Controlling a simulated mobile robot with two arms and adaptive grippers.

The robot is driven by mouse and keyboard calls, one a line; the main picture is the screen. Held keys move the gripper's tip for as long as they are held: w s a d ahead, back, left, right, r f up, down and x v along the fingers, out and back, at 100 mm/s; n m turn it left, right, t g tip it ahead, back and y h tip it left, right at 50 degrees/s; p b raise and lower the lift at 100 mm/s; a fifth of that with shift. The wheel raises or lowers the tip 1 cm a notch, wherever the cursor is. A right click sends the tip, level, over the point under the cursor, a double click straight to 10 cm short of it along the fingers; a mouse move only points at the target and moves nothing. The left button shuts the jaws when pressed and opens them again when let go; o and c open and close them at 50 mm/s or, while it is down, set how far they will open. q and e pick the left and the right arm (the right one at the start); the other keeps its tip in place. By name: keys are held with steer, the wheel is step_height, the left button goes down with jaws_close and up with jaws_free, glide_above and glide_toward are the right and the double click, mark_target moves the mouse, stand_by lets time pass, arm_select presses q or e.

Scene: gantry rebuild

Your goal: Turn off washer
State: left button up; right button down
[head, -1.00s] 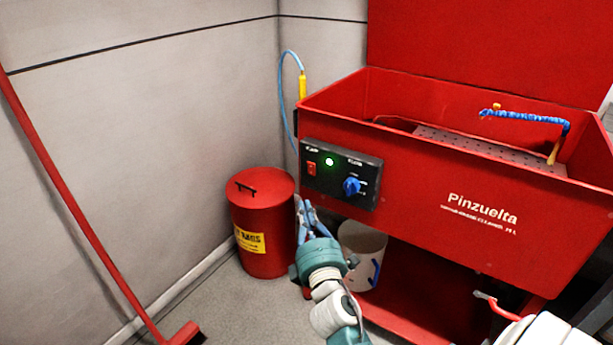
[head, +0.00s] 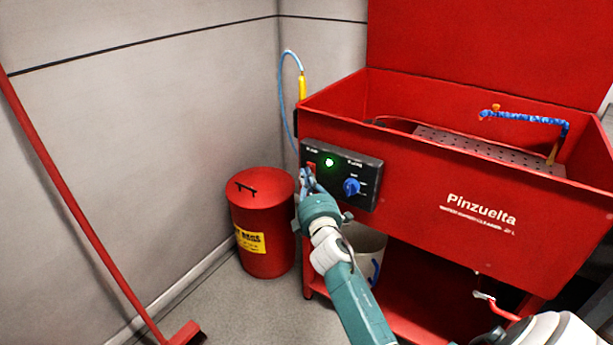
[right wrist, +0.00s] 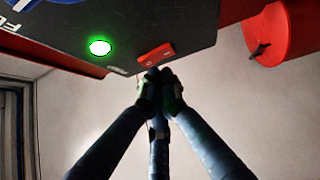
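The washer (head: 410,188) is a red open basin marked "Pinzuelta". A black control panel (head: 335,195) on its front left carries a lit green light (head: 329,162), a blue knob (head: 352,187) and a red rocker switch (head: 312,165). In the right wrist view the red switch (right wrist: 156,54) and the glowing green light (right wrist: 100,48) show on the panel's face. My right gripper (head: 306,175) is at the panel's left end, its fingers drawn together just below the switch. In the wrist view its fingertips (right wrist: 160,76) meet close to the switch; contact is unclear. My left gripper is out of view.
A red lidded bin (head: 262,225) stands left of the washer, close to my right gripper. A pale bucket (head: 365,245) is under the basin. A red pole (head: 75,210) leans on the left wall. A blue hose (head: 286,85) hangs behind.

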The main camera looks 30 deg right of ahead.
stand_by(0.3)
steer(key=shift+w+d+r, duration=0.15)
steer(key=shift+d, duration=0.25)
steer(key=v, duration=1.2)
